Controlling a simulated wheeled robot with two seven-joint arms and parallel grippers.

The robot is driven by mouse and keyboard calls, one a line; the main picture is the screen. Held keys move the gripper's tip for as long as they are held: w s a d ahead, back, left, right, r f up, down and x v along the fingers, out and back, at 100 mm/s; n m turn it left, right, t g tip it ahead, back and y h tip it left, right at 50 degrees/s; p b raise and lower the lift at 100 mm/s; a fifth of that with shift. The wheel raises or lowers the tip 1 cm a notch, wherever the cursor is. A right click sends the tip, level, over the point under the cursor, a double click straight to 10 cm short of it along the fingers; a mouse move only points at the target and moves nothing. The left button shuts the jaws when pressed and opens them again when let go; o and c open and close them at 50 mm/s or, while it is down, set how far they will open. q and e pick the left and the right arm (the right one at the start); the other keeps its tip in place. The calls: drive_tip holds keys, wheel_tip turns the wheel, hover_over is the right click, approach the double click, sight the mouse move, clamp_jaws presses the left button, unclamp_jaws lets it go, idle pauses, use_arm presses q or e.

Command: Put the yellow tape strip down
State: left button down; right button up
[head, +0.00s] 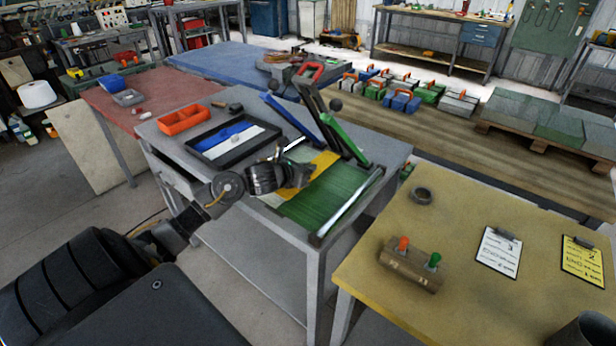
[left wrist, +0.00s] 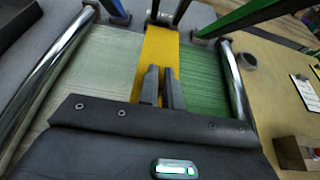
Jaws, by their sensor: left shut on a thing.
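The yellow tape strip (head: 325,160) shows partly behind my left gripper (head: 302,172) in the head view. In the left wrist view the strip (left wrist: 159,48) runs away from my left gripper (left wrist: 161,70), between a pale woven sheet (left wrist: 95,70) and a green woven sheet (left wrist: 203,75). The fingers are shut on the strip, close above the sheets. Part of the strip is hidden by the fingers and gripper body; whether it touches the sheets there I cannot tell. My right gripper is not in view.
A black tray (head: 198,153) with blue and white pieces and an orange bin (head: 184,119) stand left on the grey table. Blue and green upright arms (head: 345,138) rise behind the sheets. Metal bars flank the sheets. A yellow table (head: 455,245) stands at right.

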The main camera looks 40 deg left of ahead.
use_arm(q)
wheel_tip(320, 180, down, 3)
drive_tip(key=shift+w+f+p, duration=0.1)
drive_tip(key=shift+f+p, duration=0.1)
drive_tip(key=shift+p, duration=0.15)
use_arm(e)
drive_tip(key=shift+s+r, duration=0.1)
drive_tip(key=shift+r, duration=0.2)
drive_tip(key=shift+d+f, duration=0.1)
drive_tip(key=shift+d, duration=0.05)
use_arm(q)
drive_tip(key=c, duration=2)
unclamp_jaws()
drive_tip(key=shift+f, duration=0.15)
drive_tip(key=o, duration=0.4)
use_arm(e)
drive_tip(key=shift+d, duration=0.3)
